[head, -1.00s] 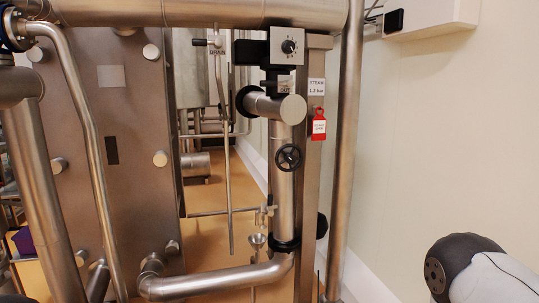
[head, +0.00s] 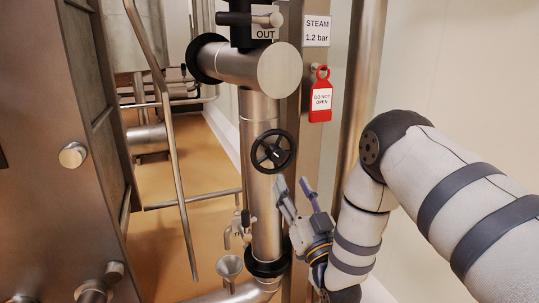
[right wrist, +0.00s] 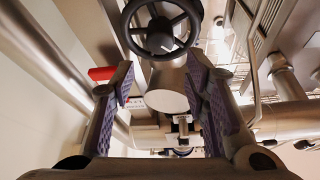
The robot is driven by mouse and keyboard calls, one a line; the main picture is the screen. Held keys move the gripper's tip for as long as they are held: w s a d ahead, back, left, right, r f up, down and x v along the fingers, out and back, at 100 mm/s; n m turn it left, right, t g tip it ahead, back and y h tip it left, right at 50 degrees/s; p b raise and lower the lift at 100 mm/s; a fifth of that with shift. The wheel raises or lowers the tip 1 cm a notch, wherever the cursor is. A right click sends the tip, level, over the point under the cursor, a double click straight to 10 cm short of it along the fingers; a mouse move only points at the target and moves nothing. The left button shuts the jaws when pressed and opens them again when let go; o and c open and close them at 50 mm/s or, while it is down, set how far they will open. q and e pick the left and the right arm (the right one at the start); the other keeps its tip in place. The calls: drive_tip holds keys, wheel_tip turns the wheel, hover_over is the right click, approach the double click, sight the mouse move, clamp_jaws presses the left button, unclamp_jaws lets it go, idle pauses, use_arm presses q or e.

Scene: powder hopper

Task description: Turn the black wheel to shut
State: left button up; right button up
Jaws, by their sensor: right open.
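The black wheel (head: 273,151) is a small spoked handwheel on the front of a vertical steel pipe (head: 260,120). My right gripper (head: 294,187) is open and empty, just below and to the right of the wheel in the head view, with its fingers pointing up toward it. In the right wrist view the wheel (right wrist: 160,28) shows at the top, beyond and between the two spread fingers (right wrist: 160,88). The fingers look apart from the wheel. My left gripper is not in view.
A red "DO NOT OPEN" tag (head: 320,95) hangs right of the pipe, under a "STEAM 1.2 bar" sign (head: 316,30). A small tap (head: 240,226) and funnel (head: 229,267) sit lower left of the wheel. A steel cabinet (head: 60,110) stands left.

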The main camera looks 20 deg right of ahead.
sight(279, 157)
drive_tip(key=x, duration=1)
drive_tip(key=shift+w, duration=0.2)
drive_tip(key=c, duration=0.9)
